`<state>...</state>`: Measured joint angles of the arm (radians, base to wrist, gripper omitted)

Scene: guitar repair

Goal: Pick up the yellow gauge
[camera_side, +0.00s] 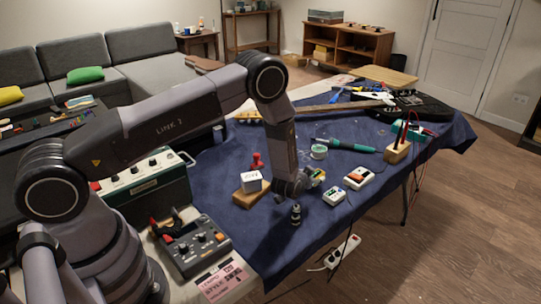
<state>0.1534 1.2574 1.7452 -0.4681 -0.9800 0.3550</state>
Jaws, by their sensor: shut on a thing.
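My gripper (303,184) is low over the blue cloth, right of the white cube. It is shut on the yellow gauge (318,177), which shows as a small yellow and pale piece at its right side. The gripper hides part of the gauge. I cannot tell whether the gauge touches the cloth.
A white cube (251,181) sits on a wooden block (246,196). A small dark knobbed part (296,214) stands just in front of my gripper. Two white boxes (334,196) (359,178) lie to the right. A teal-handled tool (345,145) lies behind. The front right cloth is clear.

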